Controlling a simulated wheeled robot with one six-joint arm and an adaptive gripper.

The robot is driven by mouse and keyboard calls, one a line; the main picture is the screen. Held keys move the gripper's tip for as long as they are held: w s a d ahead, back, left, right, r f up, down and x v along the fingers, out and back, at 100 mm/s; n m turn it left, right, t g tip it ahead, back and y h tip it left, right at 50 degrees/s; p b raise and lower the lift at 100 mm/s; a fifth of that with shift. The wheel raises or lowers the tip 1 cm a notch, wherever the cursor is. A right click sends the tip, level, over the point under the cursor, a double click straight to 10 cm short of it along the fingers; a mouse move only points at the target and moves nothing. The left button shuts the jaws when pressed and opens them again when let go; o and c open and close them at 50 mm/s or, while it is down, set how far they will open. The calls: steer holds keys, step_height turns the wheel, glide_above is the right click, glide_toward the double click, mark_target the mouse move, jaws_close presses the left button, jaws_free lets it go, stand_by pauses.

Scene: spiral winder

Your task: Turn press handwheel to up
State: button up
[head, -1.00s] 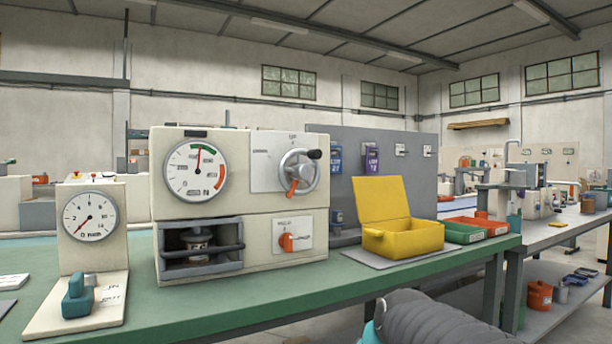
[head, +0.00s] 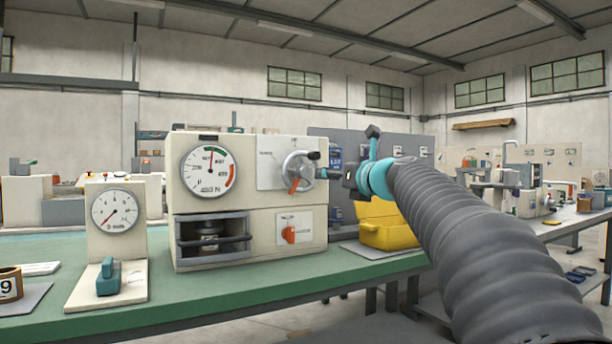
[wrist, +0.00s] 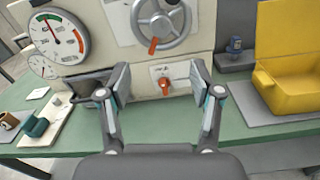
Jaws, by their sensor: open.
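The press (head: 250,220) is a cream box on the green bench, with a round dial gauge (head: 209,170) at its upper left. Its handwheel (head: 298,170) is a grey wheel with a dark knob at its upper right and an orange pointer hanging toward the lower left. In the wrist view the handwheel (wrist: 160,22) sits at the top, beyond my fingers, with the orange pointer at its bottom. My gripper (wrist: 163,92) is open and empty, with its fingers apart. In the head view my gripper (head: 335,173) is just right of the handwheel; whether they touch is unclear.
An orange selector knob (head: 289,234) sits below the handwheel on the press. A yellow open box (head: 385,235) stands right of the press. A small gauge stand (head: 113,212) with a teal handle is to the left. The bench front is mostly clear.

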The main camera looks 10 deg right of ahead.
mark_target(307, 174)
steer(key=shift+m, duration=0.3)
steer(key=p+x, duration=0.3)
steer(key=x, duration=1)
steer(key=shift+w, duration=0.4)
steer(key=c, duration=1.1)
